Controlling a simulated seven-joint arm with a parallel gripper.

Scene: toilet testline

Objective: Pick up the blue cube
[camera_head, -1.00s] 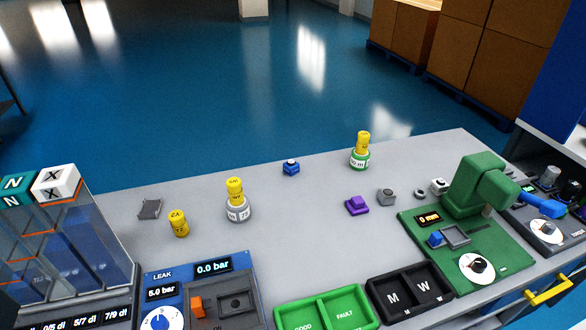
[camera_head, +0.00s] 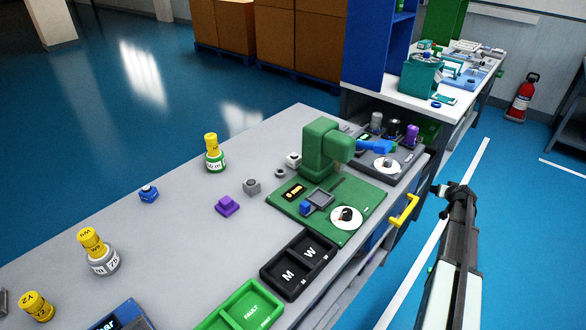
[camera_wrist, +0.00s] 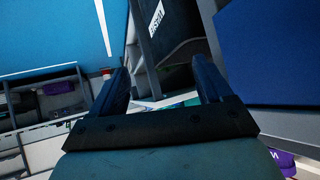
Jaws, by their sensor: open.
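A small blue cube-like piece (camera_head: 148,194) with a round top sits on the grey table, left of the green-based yellow-topped piece. A smaller blue block (camera_head: 305,208) sits on the green test station beside a grey square frame. I cannot tell which of them is the task's cube. My gripper (camera_head: 456,190) is off the table's right side, above the blue floor, far from both. In the wrist view my gripper (camera_wrist: 163,88) is open with nothing between its fingers; neither blue piece can be made out there.
The green test station (camera_head: 368,200) with its raised green head stands at the table's right end. Black M/W trays (camera_head: 298,264) and a green tray (camera_head: 243,306) line the front edge. A purple piece (camera_head: 227,205) and yellow-topped pieces stand around. A yellow handle (camera_head: 404,210) juts out.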

